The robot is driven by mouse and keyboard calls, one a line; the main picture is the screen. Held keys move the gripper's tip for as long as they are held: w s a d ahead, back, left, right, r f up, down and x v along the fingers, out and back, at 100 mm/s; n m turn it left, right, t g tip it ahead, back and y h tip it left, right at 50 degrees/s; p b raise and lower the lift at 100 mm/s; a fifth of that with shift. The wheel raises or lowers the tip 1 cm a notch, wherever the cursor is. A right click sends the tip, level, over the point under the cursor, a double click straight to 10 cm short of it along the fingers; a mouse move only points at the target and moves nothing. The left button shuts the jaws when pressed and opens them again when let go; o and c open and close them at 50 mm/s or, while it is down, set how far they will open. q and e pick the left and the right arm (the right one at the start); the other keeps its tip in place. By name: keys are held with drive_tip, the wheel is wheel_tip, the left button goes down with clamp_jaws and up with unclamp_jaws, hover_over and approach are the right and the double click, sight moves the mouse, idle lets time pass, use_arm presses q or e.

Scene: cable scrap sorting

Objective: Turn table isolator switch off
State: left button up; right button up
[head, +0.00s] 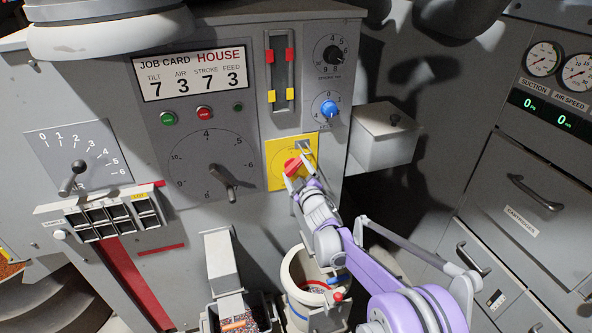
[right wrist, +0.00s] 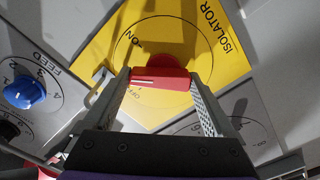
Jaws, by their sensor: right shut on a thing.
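The isolator switch is a red rotary handle (head: 293,166) on a yellow plate (head: 273,183) low on the right side of the grey panel. My right gripper (head: 291,173) is shut on the red handle. In the right wrist view, the handle (right wrist: 160,78) sits between both fingers, lying crosswise in the picture. A pale line marks its left part, with ON printed up and left and a partly covered OFF below left on the yellow plate (right wrist: 205,40). I cannot tell exactly which mark it points to. My left gripper is out of view.
A blue FEED knob (head: 328,109) and a black knob (head: 333,54) are above the plate. A large dial with a lever (head: 222,180) is to its left. A grey box (head: 385,140) juts out at the right. A white bucket (head: 297,275) stands below my arm.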

drive_tip(key=n+p, duration=0.1)
drive_tip(key=n, duration=0.3)
drive_tip(key=shift+r+n, duration=0.1)
drive_tip(key=shift+n, duration=0.2)
drive_tip(key=n+p, duration=0.1)
drive_tip(key=n, duration=0.3)
drive_tip(key=shift+a, duration=0.1)
drive_tip(key=shift+n, duration=0.3)
drive_tip(key=o, duration=1.1)
drive_tip(key=shift+c, duration=0.2)
drive_tip(key=b+v, duration=0.1)
drive_tip(key=v, duration=1)
